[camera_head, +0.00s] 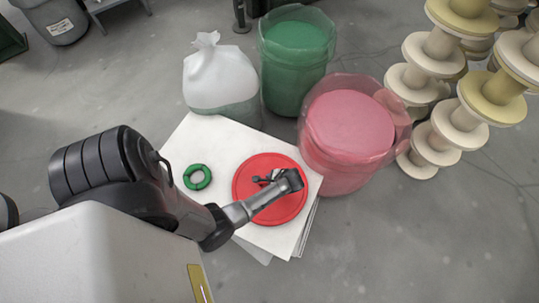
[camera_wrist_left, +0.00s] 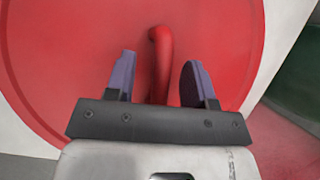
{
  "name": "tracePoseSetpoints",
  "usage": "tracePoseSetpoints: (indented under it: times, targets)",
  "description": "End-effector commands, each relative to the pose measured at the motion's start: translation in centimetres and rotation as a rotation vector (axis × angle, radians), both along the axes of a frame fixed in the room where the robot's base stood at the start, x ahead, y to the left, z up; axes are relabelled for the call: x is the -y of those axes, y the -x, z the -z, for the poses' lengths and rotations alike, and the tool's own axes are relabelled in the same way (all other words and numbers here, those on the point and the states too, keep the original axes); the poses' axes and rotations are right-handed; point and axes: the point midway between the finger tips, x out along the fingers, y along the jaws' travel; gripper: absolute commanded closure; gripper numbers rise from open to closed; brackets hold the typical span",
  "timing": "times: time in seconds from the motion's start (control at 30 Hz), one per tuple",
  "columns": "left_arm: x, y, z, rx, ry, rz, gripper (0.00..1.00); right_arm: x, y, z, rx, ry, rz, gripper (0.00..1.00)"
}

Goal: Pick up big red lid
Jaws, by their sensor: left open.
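The big red lid (camera_head: 244,196) lies flat on a white board or stack of sheets in the head view. In the left wrist view the lid (camera_wrist_left: 60,50) fills most of the picture, and its red handle (camera_wrist_left: 161,60) stands up from the middle. My left gripper (camera_head: 272,178) is over the lid. In the wrist view its two purple-grey fingers (camera_wrist_left: 157,80) are apart, one on each side of the handle, with a visible gap to each. The gripper looks empty. My right gripper is not in view.
The white board (camera_head: 205,145) also holds a green ring (camera_head: 197,177). A pink container (camera_head: 350,130), a green container (camera_head: 295,60) and a white bag (camera_head: 220,78) stand behind it. Stacked cream spools (camera_head: 460,115) are at the right. Grey floor is clear in front.

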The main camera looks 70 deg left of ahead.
Motion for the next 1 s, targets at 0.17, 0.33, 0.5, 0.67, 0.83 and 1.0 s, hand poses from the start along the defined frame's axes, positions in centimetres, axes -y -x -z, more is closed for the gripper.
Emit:
tracePoseSetpoints:
  times: [0.17,0.33,0.5,0.67,0.83,1.0]
  targets:
    - [-0.01,-0.02,-0.09,0.001,0.001,0.0,0.51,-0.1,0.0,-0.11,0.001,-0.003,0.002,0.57]
    - [0.0,-0.03,-0.1,0.0,0.0,0.0,0.67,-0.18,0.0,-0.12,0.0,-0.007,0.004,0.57]
    - [0.0,-0.03,-0.1,0.0,0.0,0.0,0.83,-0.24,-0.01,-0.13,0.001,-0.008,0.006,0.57]
    - [0.01,-0.02,-0.09,0.0,0.0,0.0,0.99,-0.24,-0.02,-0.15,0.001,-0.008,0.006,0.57]
    - [0.0,-0.04,-0.11,0.0,0.0,0.0,1.0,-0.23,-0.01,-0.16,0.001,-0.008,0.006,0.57]
    - [0.01,-0.04,-0.19,0.0,0.0,0.0,1.0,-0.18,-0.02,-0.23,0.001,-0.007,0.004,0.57]
